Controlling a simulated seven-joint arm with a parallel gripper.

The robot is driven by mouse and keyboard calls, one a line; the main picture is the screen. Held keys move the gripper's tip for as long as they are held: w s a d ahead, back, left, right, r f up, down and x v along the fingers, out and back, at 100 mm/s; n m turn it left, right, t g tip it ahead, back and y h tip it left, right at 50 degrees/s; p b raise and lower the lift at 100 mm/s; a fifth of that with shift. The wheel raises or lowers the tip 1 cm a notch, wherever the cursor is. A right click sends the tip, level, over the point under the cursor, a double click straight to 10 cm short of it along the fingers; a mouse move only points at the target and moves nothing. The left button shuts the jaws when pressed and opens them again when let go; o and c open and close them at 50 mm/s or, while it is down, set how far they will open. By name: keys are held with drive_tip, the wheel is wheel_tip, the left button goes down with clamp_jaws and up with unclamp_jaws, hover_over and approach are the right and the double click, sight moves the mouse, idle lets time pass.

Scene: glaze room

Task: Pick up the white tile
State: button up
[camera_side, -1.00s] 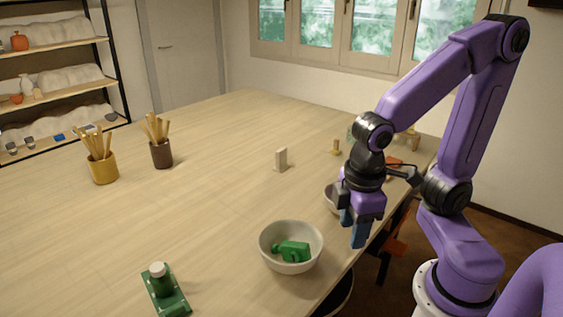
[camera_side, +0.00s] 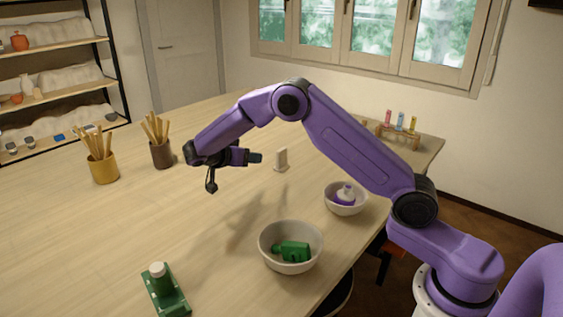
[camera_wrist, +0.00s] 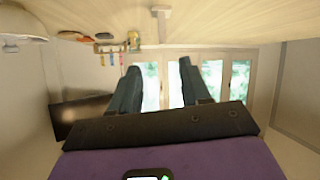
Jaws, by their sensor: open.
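The white tile (camera_side: 281,157) stands upright in a small base on the table in the side view. In the wrist view it shows upside down at the top middle (camera_wrist: 161,22). My gripper (camera_side: 257,158) is held level above the table, its fingers pointing right toward the tile, with a small gap in the side view. In the wrist view the two fingers (camera_wrist: 158,80) are spread apart with nothing between them, and the tile lies above the gap between them in the picture.
A white bowl (camera_side: 264,243) holds a green bottle (camera_side: 294,251); a smaller bowl (camera_side: 343,209) holds a purple-and-white bottle. Tool pots (camera_side: 103,168) (camera_side: 161,154) stand left. A tube rack (camera_side: 398,137) is at the back right.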

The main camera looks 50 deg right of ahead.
sight(277, 154)
drive_tip(key=d+f, duration=0.1)
drive_tip(key=d, duration=0.3)
drive_tip(key=w+d+f+m, duration=0.1)
drive_tip(key=d+f, duration=0.1)
drive_tip(key=d, duration=0.2)
drive_tip(key=w+d+f+m, duration=0.1)
drive_tip(key=d+f, duration=0.1)
drive_tip(key=d, duration=0.3)
drive_tip(key=shift+w+d+f+h, duration=0.1)
drive_tip(key=shift+w+f+h, duration=0.15)
drive_tip(key=shift+h, duration=0.15)
drive_tip(key=shift+s+x, duration=0.15)
drive_tip(key=shift+x, duration=1.1)
drive_tip(key=shift+s+x, duration=0.15)
drive_tip(key=shift+x, duration=1.15)
clamp_jaws()
